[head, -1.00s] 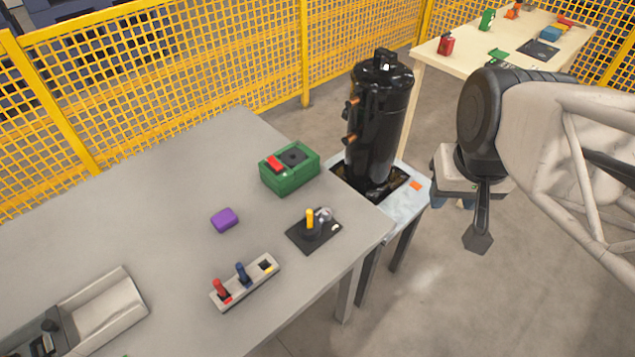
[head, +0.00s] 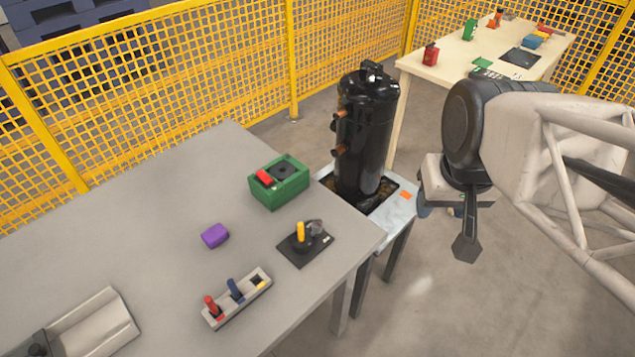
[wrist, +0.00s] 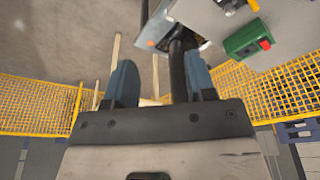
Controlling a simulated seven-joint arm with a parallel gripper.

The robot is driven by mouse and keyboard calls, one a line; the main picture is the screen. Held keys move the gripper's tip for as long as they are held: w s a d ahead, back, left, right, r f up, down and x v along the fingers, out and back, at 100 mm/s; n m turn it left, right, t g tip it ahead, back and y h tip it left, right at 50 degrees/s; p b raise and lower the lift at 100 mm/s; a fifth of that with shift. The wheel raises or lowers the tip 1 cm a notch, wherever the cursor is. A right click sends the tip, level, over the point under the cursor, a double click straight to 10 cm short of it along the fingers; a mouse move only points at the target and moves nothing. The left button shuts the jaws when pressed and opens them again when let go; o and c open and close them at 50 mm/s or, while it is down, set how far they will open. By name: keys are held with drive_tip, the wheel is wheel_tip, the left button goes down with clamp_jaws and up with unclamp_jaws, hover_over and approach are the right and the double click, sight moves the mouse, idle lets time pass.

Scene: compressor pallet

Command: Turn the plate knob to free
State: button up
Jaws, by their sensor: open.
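A black plate (head: 317,253) lies on the grey table near its right edge. A yellow upright handle (head: 300,231) and a small grey knob-like part (head: 316,227) stand on it; the knob's setting is too small to tell. A black compressor (head: 366,130) stands upright in the light pallet stand (head: 398,212) beside the table. My gripper (wrist: 160,85) is open, its two blue fingers apart with nothing gripped. In the head view it hangs to the right of the compressor, mostly hidden by my wrist, well apart from the plate.
A green box (head: 279,188) with a red part, a purple block (head: 215,235) and a grey rack (head: 237,298) with red and blue handles sit on the grey table (head: 150,215). A wooden table (head: 455,50) stands behind. Yellow mesh fencing (head: 190,65) encloses the area.

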drive_tip(key=shift+o, duration=0.2)
drive_tip(key=shift+w+a+f, duration=0.2)
drive_tip(key=shift+w+a, duration=0.05)
drive_tip(key=shift+w, duration=0.3)
drive_tip(key=m+g, duration=0.2)
drive_tip(key=m, duration=0.5)
approach(317, 224)
drive_tip(key=shift+w+d+f, duration=0.2)
drive_tip(key=shift+d+f, duration=0.15)
drive_tip(key=shift+d, duration=0.1)
drive_tip(key=shift+w+a+f, duration=0.1)
drive_tip(key=shift+a+f, duration=0.2)
drive_tip(key=shift+f, duration=0.05)
drive_tip(key=shift+f, duration=0.1)
drive_tip(key=shift+f, duration=3.8)
drive_tip(key=c, duration=0.9)
drive_tip(key=shift+c, duration=0.2)
